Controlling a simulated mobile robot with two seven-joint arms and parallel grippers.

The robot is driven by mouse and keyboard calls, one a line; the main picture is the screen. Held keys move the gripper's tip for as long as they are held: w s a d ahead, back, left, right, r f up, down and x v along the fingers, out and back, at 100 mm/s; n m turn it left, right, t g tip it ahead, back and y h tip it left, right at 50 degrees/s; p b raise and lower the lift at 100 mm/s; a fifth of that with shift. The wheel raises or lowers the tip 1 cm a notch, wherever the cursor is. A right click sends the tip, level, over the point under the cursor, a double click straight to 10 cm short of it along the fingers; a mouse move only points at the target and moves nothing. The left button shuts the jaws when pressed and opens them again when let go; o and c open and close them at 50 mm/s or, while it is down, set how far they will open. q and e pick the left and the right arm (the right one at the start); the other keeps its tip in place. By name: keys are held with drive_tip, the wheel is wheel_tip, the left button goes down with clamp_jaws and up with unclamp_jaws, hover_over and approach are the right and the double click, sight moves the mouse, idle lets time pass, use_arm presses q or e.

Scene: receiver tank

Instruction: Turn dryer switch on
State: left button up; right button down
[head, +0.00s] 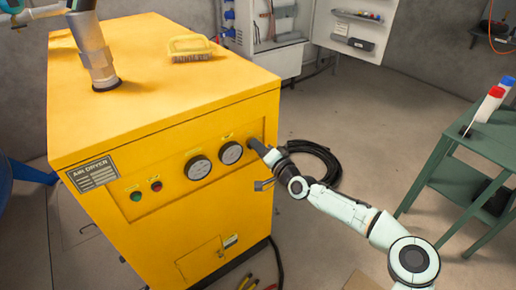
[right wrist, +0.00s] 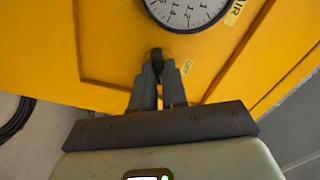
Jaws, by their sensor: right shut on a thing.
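The yellow air dryer (head: 150,110) stands at the left in the head view, with its control panel facing right and front. My right gripper (head: 258,147) is at the right end of this panel, beside the right gauge. In the right wrist view, my right gripper (right wrist: 158,75) points at the panel, and its fingers are shut on the small dark dryer switch (right wrist: 157,54). The fingers hide most of the switch, so its exact setting cannot be told. A small yellow label (right wrist: 187,67) sits beside it. My left gripper is not in view.
Two round gauges, left (head: 197,167) and right (head: 230,153), sit on the panel, with a green button (head: 136,196) and a red button (head: 156,186). A brush (head: 190,47) lies on top. A green table (head: 470,150) stands right. A black hose coil (head: 318,160) lies behind my arm.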

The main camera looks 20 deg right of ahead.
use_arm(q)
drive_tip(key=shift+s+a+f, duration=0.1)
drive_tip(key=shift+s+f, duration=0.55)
use_arm(e)
drive_tip(key=shift+f+m, duration=0.15)
drive_tip(key=shift+m, duration=2.65)
drive_tip(key=c, duration=1.2)
unclamp_jaws()
drive_tip(key=shift+o, duration=0.2)
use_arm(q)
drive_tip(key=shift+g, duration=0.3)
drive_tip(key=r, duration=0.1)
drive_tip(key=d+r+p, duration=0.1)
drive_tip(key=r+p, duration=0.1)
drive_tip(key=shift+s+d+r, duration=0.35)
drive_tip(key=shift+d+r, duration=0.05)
use_arm(e)
drive_tip(key=v, duration=1.3)
drive_tip(key=shift+s, duration=0.25)
